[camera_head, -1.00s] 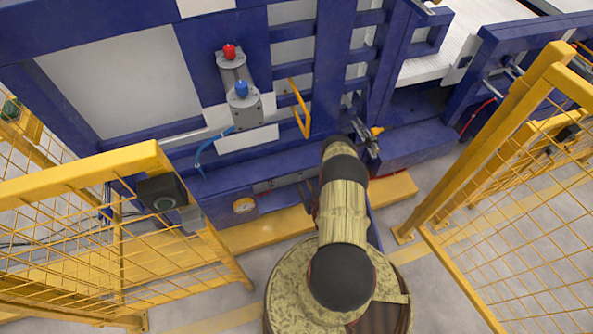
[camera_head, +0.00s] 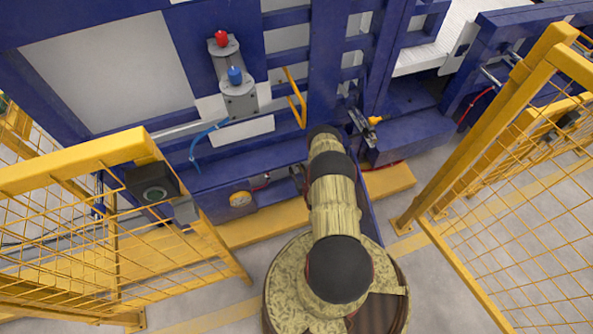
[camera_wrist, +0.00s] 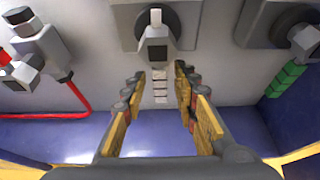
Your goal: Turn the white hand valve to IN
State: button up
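In the wrist view the white hand valve has a grey body (camera_wrist: 157,45) on a round grey mount on the panel. Its white ribbed handle (camera_wrist: 160,86) hangs straight down from the body. My gripper (camera_wrist: 160,80) is open, with one finger on each side of the handle. Gaps show between the handle and both fingers, so it is not gripped. In the head view my arm reaches toward the blue machine (camera_head: 230,175), and I cannot make out the gripper or the white valve there. No IN marking is readable.
To the right in the wrist view is a similar valve with a green ribbed handle (camera_wrist: 287,79). To the left is a grey fitting with a red hose (camera_wrist: 85,95). Yellow mesh fences (camera_head: 75,175) (camera_head: 490,130) flank the base in the head view.

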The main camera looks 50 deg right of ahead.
jog(key=shift+c, duration=1.2)
jog(key=c, duration=0.4)
grip_shut()
